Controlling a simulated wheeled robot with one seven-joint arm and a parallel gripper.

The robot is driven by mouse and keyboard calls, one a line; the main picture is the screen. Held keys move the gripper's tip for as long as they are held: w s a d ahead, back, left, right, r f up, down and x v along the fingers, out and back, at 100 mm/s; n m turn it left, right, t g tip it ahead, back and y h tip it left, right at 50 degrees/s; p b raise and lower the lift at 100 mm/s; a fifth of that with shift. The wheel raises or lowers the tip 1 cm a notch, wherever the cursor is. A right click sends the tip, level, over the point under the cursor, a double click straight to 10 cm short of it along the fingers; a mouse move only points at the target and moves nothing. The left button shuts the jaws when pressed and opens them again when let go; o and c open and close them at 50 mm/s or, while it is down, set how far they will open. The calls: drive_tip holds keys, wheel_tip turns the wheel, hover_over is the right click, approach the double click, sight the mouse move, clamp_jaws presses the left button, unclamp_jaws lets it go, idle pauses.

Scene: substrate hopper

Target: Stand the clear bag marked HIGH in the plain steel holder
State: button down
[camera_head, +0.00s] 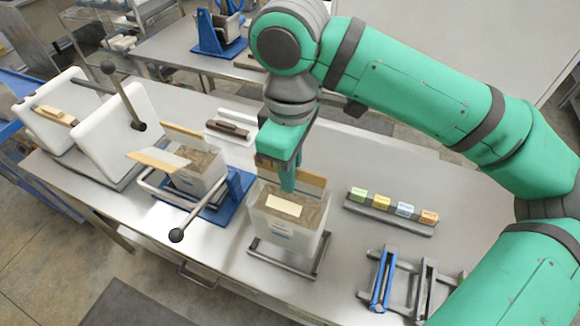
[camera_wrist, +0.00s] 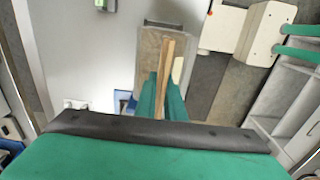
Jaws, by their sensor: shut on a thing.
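A clear bag (camera_head: 285,232) with brown contents, a pale label and a wooden strip along its top hangs from my gripper (camera_head: 287,183). The label's writing is too small to read. My green fingers are shut on the wooden strip (camera_wrist: 168,70), which shows between them in the wrist view. The bag is upright, at the plain steel holder (camera_head: 312,272), with its lower part within the holder's outline. I cannot tell whether its bottom touches the holder's base. A similar bag (camera_head: 200,172) stands in the blue-based holder (camera_head: 238,190) to the left.
A lever with a black knob (camera_head: 176,235) sticks out in front of the blue-based holder. A rail with several coloured blocks (camera_head: 381,203) lies to the right, with blue and grey tools (camera_head: 382,280) nearer the front. White panels (camera_head: 98,125) stand at the left.

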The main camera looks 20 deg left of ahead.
sight(290, 198)
drive_tip(key=shift+f, duration=4.5)
drive_tip(key=c, duration=1.8)
unclamp_jaws()
drive_tip(key=shift+o, duration=0.2)
wheel_tip(290, 198, up, 11)
drive_tip(key=shift+f, duration=0.1)
drive_tip(key=shift+w, duration=0.1)
